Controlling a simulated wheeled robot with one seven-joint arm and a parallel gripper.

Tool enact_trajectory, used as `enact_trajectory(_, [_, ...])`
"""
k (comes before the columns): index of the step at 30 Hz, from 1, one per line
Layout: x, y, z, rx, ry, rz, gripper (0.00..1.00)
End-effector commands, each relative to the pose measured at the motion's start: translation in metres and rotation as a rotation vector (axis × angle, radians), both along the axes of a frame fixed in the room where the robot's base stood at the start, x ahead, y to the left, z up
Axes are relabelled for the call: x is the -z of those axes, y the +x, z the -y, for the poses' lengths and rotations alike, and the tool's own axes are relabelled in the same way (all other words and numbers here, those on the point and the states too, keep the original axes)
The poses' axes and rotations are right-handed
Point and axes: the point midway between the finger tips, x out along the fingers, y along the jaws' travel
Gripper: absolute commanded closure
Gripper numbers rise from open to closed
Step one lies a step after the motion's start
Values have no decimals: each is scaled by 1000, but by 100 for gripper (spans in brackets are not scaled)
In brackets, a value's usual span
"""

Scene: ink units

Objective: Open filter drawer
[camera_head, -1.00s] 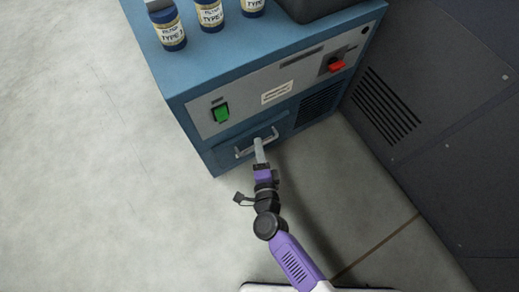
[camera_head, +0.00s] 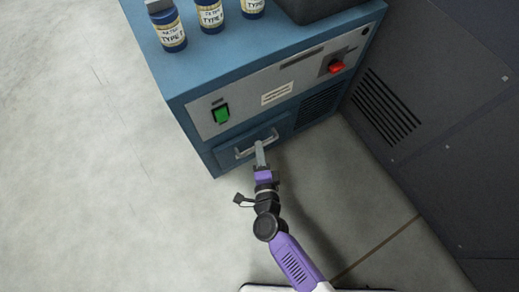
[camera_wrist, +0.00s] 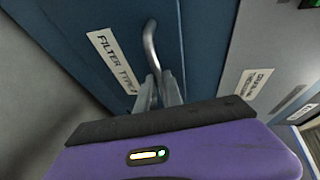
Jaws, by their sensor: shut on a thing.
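The filter drawer (camera_head: 227,151) is the blue front low on the left of the blue unit, with a metal bar handle (camera_head: 243,152). My gripper (camera_head: 261,147) is at the handle, its fingers shut on the bar. In the wrist view the fingers (camera_wrist: 158,92) close around the lower part of the curved handle (camera_wrist: 149,36). Beside it is a label (camera_wrist: 113,58) reading "FILTER TYPE", its end cut off by the finger. The drawer front looks about flush with the unit; a small gap cannot be told.
Several blue filter jars (camera_head: 210,15) stand on top of the unit, near a dark box (camera_head: 305,8). A green switch (camera_head: 221,114) and a red switch (camera_head: 336,67) are on the front panel. A dark vented cabinet (camera_head: 430,110) stands at right. The floor at left (camera_head: 100,190) is clear.

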Motion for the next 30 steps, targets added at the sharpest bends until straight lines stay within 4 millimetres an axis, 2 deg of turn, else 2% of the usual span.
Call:
enact_trajectory(26, [1,-1,0,0,0,-1,100])
enact_trajectory(30, [1,-6,4,0,-2,-3,100])
